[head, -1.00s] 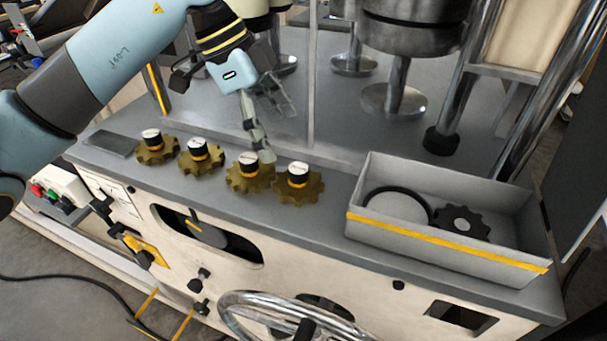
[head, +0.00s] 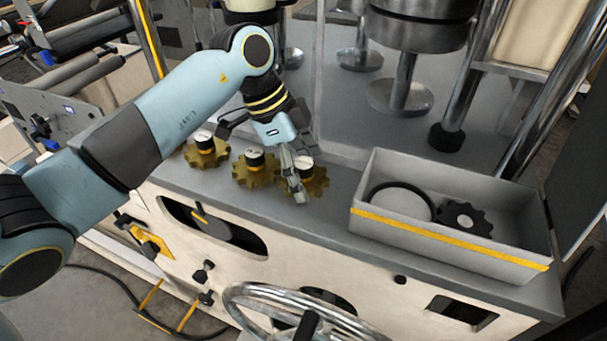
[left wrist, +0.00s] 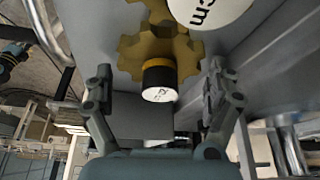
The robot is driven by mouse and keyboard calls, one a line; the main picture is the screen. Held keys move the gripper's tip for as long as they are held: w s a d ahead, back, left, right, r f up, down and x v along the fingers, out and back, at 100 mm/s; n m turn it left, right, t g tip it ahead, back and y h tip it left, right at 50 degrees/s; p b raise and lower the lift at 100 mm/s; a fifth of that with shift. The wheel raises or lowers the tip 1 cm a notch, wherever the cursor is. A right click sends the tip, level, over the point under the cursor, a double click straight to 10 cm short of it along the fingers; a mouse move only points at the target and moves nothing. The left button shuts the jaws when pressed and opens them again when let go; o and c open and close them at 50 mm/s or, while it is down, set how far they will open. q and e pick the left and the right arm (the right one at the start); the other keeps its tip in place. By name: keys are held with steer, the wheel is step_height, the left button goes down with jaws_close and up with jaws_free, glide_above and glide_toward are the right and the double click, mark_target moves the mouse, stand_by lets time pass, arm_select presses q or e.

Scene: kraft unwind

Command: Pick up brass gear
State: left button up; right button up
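Brass gears with black hubs and pale caps stand in a row on the grey machine ledge. In the head view, I see the left gear (head: 207,157), the middle gear (head: 250,178) and the right gear (head: 318,182). My left gripper (head: 294,180) is at the right gear, its finger covering part of it. In the left wrist view, the fingers of my left gripper (left wrist: 160,88) are spread apart. A brass gear (left wrist: 133,54) with its hub shows beyond the gap, and a large pale cap (left wrist: 205,8) is close at the top. My right gripper is not in view.
A grey tray (head: 450,248) with a yellow stripe stands right of the gears. It holds a black gear (head: 466,219) and a dark ring (head: 375,188). A handwheel (head: 240,297) is below the ledge. Metal columns stand behind.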

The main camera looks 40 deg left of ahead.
arm_select(q)
steer(key=c, duration=1.2)
steer(key=shift+o, duration=0.2)
